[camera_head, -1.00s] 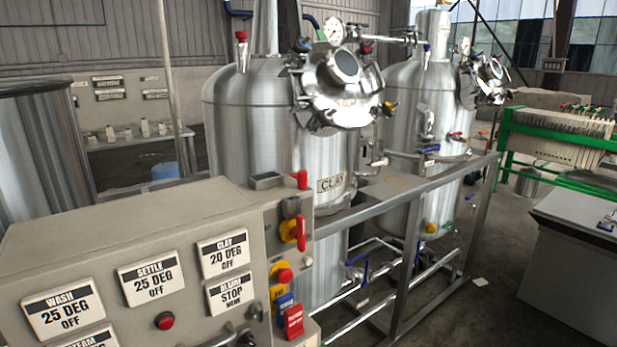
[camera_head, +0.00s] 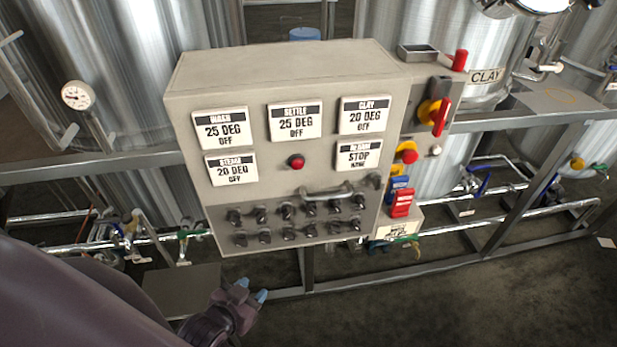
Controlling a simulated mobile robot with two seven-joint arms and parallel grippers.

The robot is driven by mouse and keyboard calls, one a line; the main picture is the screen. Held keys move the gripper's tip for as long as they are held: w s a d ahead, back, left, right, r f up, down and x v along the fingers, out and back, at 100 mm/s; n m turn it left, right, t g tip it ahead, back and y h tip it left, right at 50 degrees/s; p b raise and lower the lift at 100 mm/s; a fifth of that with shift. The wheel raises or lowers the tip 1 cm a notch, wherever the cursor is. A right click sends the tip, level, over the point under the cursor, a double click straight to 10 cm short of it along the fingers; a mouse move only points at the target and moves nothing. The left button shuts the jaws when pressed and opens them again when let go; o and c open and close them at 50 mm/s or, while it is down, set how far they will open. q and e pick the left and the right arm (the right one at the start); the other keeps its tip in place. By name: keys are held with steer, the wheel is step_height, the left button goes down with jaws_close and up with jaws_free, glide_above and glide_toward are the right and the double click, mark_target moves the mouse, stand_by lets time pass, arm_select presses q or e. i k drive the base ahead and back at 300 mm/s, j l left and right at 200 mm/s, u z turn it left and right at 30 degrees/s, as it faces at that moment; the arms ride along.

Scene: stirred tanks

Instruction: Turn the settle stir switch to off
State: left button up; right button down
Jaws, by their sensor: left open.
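The grey control box (camera_head: 215,80) stands in the middle of the view. Its front has two rows of small black rotary switches (camera_head: 286,213) low down. Their labels are too small to read, so I cannot tell which one is the settle stir switch or how it is set. My left gripper (camera_head: 252,290) is open, with blue fingertips, below and in front of the box, apart from the switches. It appears empty. My right gripper is not in view.
A metal handle (camera_head: 325,192) sticks out just above the switches, below a red button (camera_head: 296,161). A red-yellow main switch (camera_head: 436,112) and red and blue tags (camera_head: 401,203) are at the box's right side. Pipes and a frame rail (camera_head: 420,264) run below.

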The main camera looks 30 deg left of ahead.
mark_target(260, 213)
steer(key=u, duration=1.15)
